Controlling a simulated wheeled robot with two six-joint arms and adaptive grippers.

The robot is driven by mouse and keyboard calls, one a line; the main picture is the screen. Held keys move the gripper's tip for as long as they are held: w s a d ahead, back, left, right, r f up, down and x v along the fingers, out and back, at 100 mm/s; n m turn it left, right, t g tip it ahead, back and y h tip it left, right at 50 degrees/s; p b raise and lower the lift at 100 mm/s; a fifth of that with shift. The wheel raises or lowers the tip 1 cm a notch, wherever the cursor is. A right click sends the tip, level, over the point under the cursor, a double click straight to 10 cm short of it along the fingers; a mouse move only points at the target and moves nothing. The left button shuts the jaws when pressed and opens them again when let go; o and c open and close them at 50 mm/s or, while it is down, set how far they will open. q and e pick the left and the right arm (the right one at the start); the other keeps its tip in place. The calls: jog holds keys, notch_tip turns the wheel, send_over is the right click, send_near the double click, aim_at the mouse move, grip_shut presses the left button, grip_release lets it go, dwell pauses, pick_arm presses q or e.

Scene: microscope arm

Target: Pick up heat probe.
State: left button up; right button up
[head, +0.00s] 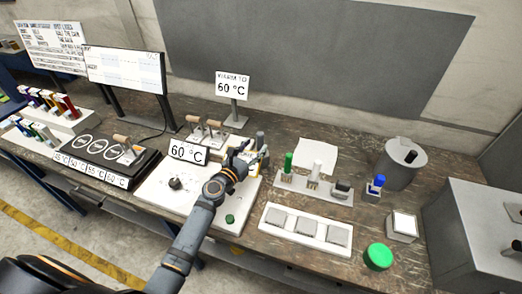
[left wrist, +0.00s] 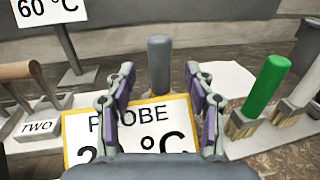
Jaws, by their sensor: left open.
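A grey upright cylinder, likely the heat probe (left wrist: 160,62), stands behind a yellow-edged sign (left wrist: 88,137) reading "PROBE" and a partly hidden temperature. In the left wrist view it appears between the fingers of my left gripper (left wrist: 159,76), which is open and empty. The sign hides the cylinder's lower end. In the head view the cylinder (head: 260,138) rises just beyond my left gripper (head: 248,154), at the back right of a white panel (head: 160,194). I cannot tell whether the fingers touch it. My right gripper is out of view.
A rack with a green-handled tool (head: 288,161) stands right of the gripper. A "60 °C" sign (head: 188,151) and wooden-handled levers (head: 193,121) are to the left. A grey canister (head: 400,166), a white tray (head: 306,230) and a green button (head: 378,256) lie further right.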

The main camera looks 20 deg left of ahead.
aim_at(258, 142)
pick_arm(q)
jog(key=shift+x, duration=2.25)
jog(key=shift+w+d, duration=0.1)
jog(key=shift+w, duration=0.1)
jog(key=shift+s+r, duration=0.15)
jog(key=shift+s, duration=0.1)
jog(key=shift+c, duration=2.7)
jog(key=shift+w, duration=0.1)
grip_shut()
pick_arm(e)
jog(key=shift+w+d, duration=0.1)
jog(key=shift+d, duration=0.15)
